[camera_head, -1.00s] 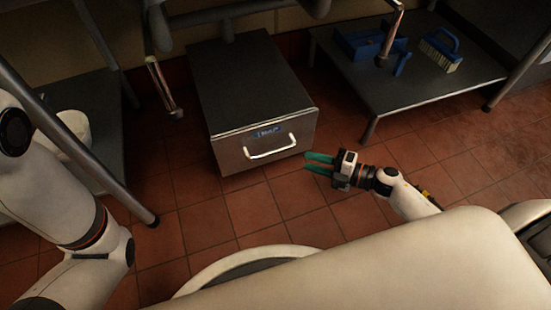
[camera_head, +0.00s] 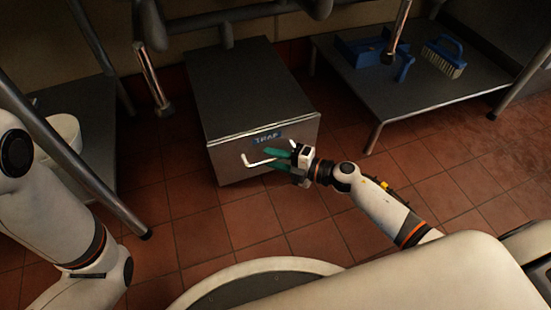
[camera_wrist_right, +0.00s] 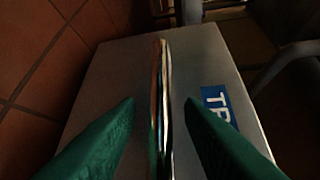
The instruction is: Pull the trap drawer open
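The trap drawer (camera_head: 228,152) is a grey metal box on the tiled floor, with a blue label on its front; it looks closed. Its silver bar handle (camera_head: 257,163) sticks out from the front. My right gripper (camera_head: 267,157) has its green fingers at the right part of the handle. In the right wrist view the handle (camera_wrist_right: 161,100) runs between the two spread fingertips, with a gap visible on each side. The fingers hide part of the handle in the head view. My left arm is at the left; its gripper is out of view.
A low metal shelf (camera_head: 425,97) at the right holds a blue dustpan-like item (camera_head: 372,47) and a blue brush (camera_head: 444,56). Another shelf with a white container (camera_head: 62,133) stands at the left. Pipes hang above the box. The floor before the drawer is clear.

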